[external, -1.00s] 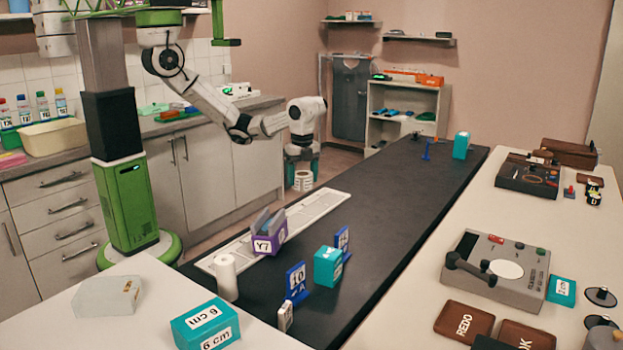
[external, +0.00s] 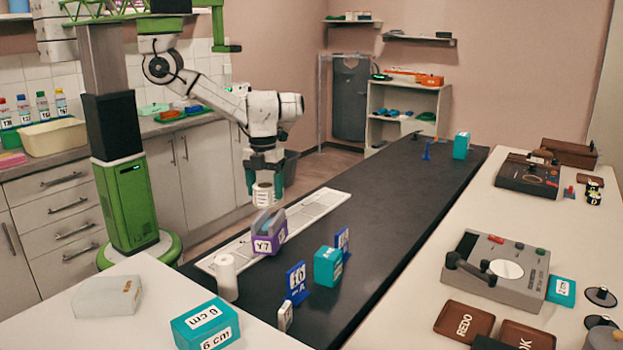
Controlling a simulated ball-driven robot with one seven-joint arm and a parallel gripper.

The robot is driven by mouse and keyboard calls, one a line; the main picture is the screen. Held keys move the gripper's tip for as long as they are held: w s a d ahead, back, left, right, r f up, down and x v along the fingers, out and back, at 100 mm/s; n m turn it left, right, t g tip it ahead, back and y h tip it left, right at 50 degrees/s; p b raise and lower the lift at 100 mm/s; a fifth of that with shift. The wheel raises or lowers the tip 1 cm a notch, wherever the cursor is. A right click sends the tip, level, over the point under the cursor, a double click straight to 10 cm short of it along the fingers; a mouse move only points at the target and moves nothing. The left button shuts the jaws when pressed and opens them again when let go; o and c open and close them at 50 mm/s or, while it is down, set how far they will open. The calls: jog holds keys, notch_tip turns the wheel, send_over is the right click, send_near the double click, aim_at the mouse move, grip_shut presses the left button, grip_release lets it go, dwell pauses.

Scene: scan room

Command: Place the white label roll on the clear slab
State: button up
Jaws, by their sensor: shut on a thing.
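My gripper (external: 265,182), teal-fingered and pointing down, is shut on the white label roll (external: 263,194), a small white cylinder with dark and reddish print. The roll hangs above the purple Y7 holder (external: 268,240) in the picture; the gap between them is hard to judge. The clear slab (external: 107,297), a pale see-through block with a small yellowish mark, lies on the white table at the lower left, well away from my gripper. Its top looks bare.
A plain white roll (external: 227,278) stands on the dark counter's near left end. A teal 6 cm block (external: 206,325) sits right of the slab. Blue number signs (external: 297,284) and another teal block (external: 327,267) stand on the dark counter (external: 400,215).

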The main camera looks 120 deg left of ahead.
jog(key=s+d+r+m+b, duration=0.1)
jog(key=s+d+r+m, duration=0.15)
jog(key=d, duration=0.65)
jog(key=s+d+r+m+b, duration=0.1)
jog(key=s+d+r+m, duration=0.2)
jog(key=d, duration=0.7)
jog(key=s+d+r+m+b, duration=0.1)
jog(key=s+d+r+m, duration=0.2)
jog(key=s+d+m, duration=0.7)
jog(key=n, duration=0.3)
send_over(119, 281)
jog(key=f, duration=0.8)
jog(key=shift+s+a+f, duration=0.1)
jog(key=shift+s+f, duration=0.2)
jog(key=shift+w+f, duration=0.15)
jog(key=shift+f, duration=0.05)
jog(key=shift+w+f+p, duration=0.2)
jog(key=shift+f+p, duration=0.35)
jog(key=shift+f, duration=1.25)
jog(key=shift+f, duration=0.1)
jog(key=o, duration=1.1)
